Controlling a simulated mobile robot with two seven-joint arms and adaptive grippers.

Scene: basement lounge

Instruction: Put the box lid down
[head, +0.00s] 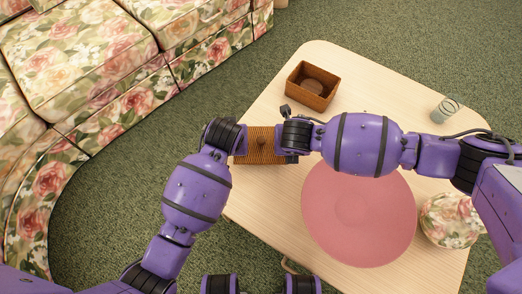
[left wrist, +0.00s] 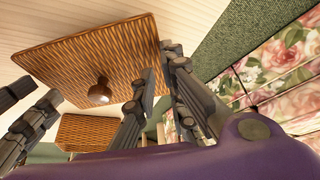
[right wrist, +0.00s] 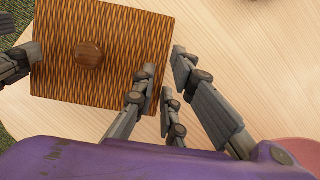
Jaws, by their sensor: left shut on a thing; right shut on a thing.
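The box lid (head: 258,146) is a flat woven-pattern brown panel with a round knob. It is over the left part of the table (head: 262,205), between my two grippers. My left gripper (head: 238,140) is shut on its left edge, and my right gripper (head: 290,143) is shut on its right edge. The lid also shows in the left wrist view (left wrist: 60,55) and the right wrist view (right wrist: 62,30), knob facing the camera. I cannot tell whether it touches the table. The open brown box (head: 296,92) stands farther back, with a round brown thing inside.
A pink round mat (head: 358,215) covers the table's front middle. A floral round object (head: 450,218) sits at the right, and a clear glass (head: 446,108) stands at the back right. A floral sofa (head: 100,60) is to the left, across green carpet.

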